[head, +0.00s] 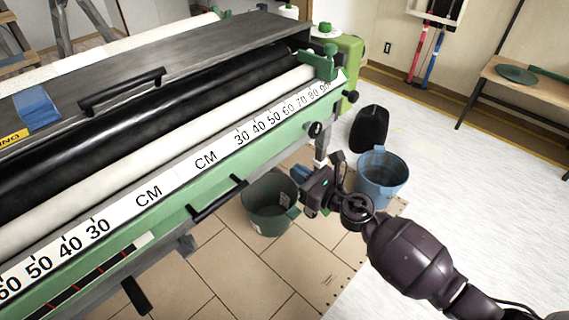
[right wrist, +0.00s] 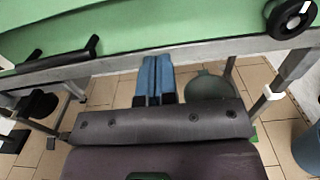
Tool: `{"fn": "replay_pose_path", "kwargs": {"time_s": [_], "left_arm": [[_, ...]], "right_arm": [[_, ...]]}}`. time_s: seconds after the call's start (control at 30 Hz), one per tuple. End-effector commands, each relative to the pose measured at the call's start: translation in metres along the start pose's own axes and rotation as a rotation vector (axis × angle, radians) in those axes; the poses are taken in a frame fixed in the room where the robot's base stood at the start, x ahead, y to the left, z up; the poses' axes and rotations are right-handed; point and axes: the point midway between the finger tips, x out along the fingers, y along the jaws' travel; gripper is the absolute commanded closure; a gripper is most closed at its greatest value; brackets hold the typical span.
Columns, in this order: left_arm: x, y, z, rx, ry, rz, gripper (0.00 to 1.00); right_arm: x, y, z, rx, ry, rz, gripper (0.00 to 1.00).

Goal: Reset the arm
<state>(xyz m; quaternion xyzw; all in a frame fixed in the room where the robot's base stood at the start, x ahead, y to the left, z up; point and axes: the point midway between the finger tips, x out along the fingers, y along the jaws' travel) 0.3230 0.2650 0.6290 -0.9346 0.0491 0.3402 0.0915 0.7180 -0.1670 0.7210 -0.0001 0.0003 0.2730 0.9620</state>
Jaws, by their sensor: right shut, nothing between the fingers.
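My right arm comes in from the lower right in the head view. Its dark gripper (head: 304,188) hangs in front of the green pasting machine (head: 170,215), above the floor near the machine's right end. In the right wrist view the two blue fingers of this gripper (right wrist: 155,62) lie together, with nothing between them. They point at the machine's lower front edge (right wrist: 200,50); I cannot tell how far apart they are from it. My left arm and gripper are in neither view.
A dark green bucket (head: 268,208) stands below and left of the gripper, and a blue bucket (head: 380,180) behind it. A black rounded object (head: 369,130) is farther back. Black handles (head: 218,200) stick out from the machine's front. The pale floor (head: 450,190) at right is clear.

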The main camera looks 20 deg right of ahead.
Motion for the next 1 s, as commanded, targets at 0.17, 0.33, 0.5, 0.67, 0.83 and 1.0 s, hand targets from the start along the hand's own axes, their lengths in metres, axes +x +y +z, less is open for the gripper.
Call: {"fn": "replay_pose_path", "kwargs": {"time_s": [0.17,0.33,0.5,0.67,0.83,1.0], "left_arm": [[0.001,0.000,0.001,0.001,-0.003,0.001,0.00],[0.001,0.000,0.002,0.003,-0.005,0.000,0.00],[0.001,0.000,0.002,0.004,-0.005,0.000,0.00],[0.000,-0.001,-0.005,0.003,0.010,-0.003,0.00],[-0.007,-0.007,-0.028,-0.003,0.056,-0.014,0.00],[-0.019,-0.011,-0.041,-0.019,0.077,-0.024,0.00]], "right_arm": [[-0.027,0.000,-0.001,0.000,0.001,0.000,1.00],[-0.039,0.000,0.000,0.000,0.001,0.000,1.00],[-0.042,0.000,0.000,0.000,0.000,0.000,1.00],[-0.048,0.001,0.005,0.058,-0.007,-0.014,1.00],[-0.082,0.005,0.020,0.386,-0.041,-0.095,1.00],[-0.134,0.011,0.029,0.876,-0.097,-0.223,1.00]]}}
